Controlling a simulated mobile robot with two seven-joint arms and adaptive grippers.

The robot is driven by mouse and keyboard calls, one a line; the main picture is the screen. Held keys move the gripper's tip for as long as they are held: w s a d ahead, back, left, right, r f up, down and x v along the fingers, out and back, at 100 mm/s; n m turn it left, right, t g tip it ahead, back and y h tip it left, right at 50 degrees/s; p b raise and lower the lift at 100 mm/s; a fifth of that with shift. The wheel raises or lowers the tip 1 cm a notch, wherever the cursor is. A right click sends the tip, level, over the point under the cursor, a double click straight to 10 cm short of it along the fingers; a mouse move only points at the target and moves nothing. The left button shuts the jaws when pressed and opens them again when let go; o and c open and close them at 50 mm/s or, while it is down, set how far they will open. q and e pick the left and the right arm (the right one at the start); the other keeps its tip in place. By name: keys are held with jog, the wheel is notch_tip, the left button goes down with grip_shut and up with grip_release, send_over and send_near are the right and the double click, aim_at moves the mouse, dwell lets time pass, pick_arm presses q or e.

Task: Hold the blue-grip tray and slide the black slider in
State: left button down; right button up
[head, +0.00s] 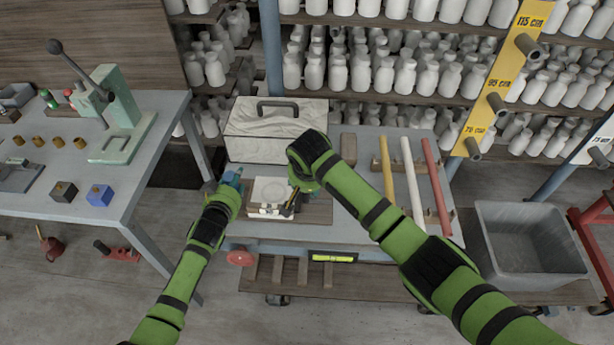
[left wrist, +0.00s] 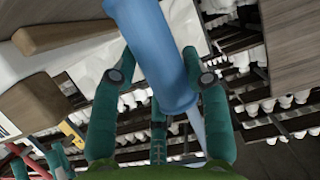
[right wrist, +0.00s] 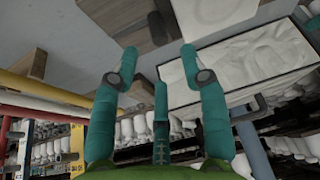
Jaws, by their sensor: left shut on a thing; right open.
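The white tray (head: 270,189) lies on a brown board on the bench, and its blue grip (head: 232,178) points left. My left gripper (head: 228,184) is shut on the blue grip, which also shows between its fingers in the left wrist view (left wrist: 158,50). A small dark piece with a yellow part, seemingly the black slider (head: 290,203), is at the tray's right front corner, partly hidden. My right gripper (right wrist: 159,54) is open and empty, above the right side of the tray. A dark piece (right wrist: 157,28) shows beyond its fingertips; I cannot tell whether it is the slider.
A white marbled case (head: 275,125) with a dark handle stands behind the tray. Yellow, white and red bars (head: 405,170) lie on a rack at the right of the bench. A grey bin (head: 525,240) stands further right. A press table (head: 140,170) is at the left.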

pick_arm(q)
jog(key=shift+s+f, duration=0.2)
jog(key=shift+f, duration=0.2)
pick_arm(e)
jog(key=shift+v, duration=2.65)
pick_arm(q)
jog(key=c, duration=0.6)
grip_release()
jog(key=shift+o, duration=0.2)
jog(key=shift+w+r, duration=0.1)
jog(key=shift+w, duration=0.1)
pick_arm(e)
jog(key=shift+w, duration=0.15)
pick_arm(q)
jog(key=shift+r, duration=0.15)
